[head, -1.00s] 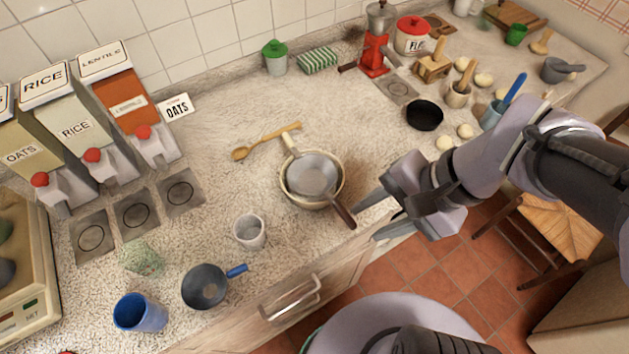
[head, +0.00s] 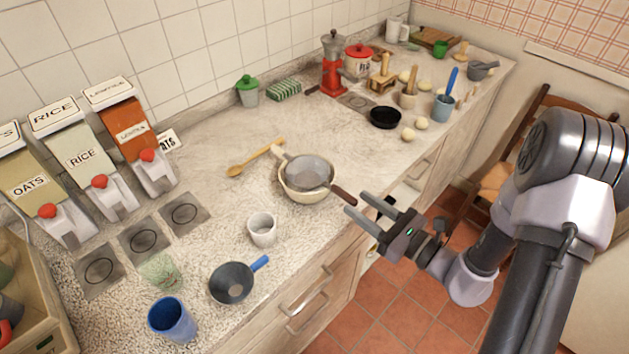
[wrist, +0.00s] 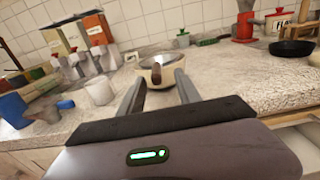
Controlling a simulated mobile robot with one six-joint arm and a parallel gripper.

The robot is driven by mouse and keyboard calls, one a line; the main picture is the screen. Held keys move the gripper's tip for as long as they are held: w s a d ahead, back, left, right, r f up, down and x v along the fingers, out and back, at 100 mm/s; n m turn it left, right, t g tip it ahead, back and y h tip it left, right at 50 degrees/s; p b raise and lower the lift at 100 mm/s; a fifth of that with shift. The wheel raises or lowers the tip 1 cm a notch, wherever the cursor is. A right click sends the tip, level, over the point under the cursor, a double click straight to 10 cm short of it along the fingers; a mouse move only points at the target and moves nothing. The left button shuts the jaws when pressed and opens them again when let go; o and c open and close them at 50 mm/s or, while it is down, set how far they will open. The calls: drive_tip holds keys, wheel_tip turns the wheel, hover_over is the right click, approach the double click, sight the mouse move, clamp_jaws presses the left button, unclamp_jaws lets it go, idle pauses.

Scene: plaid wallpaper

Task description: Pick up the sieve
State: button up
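The sieve (head: 308,172) rests on top of a cream bowl (head: 303,194) near the counter's front edge. It has a grey mesh basin and a dark brown handle (head: 343,195) that sticks out toward the front right. My gripper (head: 355,204) is open and empty, its two fingers pointing at the handle from just off the counter edge. In the wrist view the handle end (wrist: 157,76) shows beyond and between the open fingers (wrist: 158,90), with the bowl behind it. The fingers do not appear to touch the handle.
A wooden spoon (head: 255,158) lies behind the bowl. A white cup (head: 262,229), a dark blue-handled pan (head: 232,283) and a blue cup (head: 172,319) stand to the left. A black pan (head: 385,117) and a red grinder (head: 334,75) stand farther right. A drawer handle (head: 306,292) juts out below.

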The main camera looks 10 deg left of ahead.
sight(331, 186)
drive_tip(key=b+x, duration=0.1)
drive_tip(key=x, duration=0.5)
drive_tip(key=shift+a+r, duration=0.15)
drive_tip(key=shift+a, duration=0.2)
drive_tip(key=shift+s+d, duration=0.1)
drive_tip(key=shift+c, duration=0.4)
clamp_jaws()
idle(0.4)
